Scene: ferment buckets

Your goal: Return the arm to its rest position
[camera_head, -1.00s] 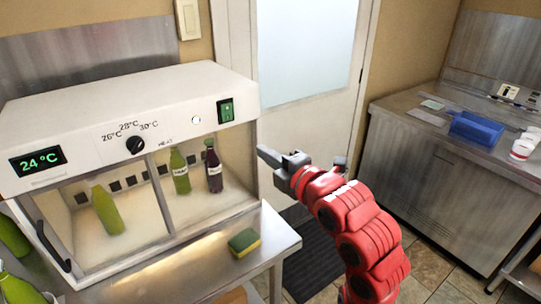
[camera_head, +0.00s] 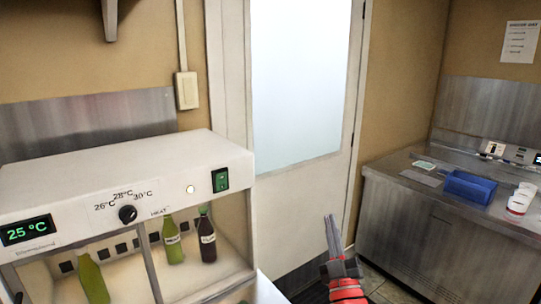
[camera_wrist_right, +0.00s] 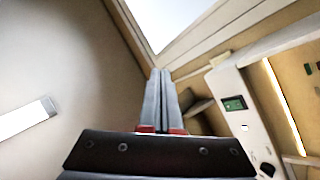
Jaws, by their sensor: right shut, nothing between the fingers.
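My right gripper (camera_head: 333,238) is low in the head view, right of the white incubator (camera_head: 120,180) and in front of the door. Its two grey fingers point up and lie together, with nothing between them. In the right wrist view the fingers (camera_wrist_right: 161,75) also lie side by side, shut and empty. Only the red end of the right arm shows below the gripper. The incubator is to the right of the fingers in the wrist view (camera_wrist_right: 243,110). My left gripper is not in view.
Green bottles (camera_head: 92,280) and a dark bottle (camera_head: 207,236) stand inside the incubator, whose display reads 25 °C. A steel counter (camera_head: 420,230) at the right holds a blue tray (camera_head: 469,187) and white cups (camera_head: 518,203). Open space lies before the door (camera_head: 300,200).

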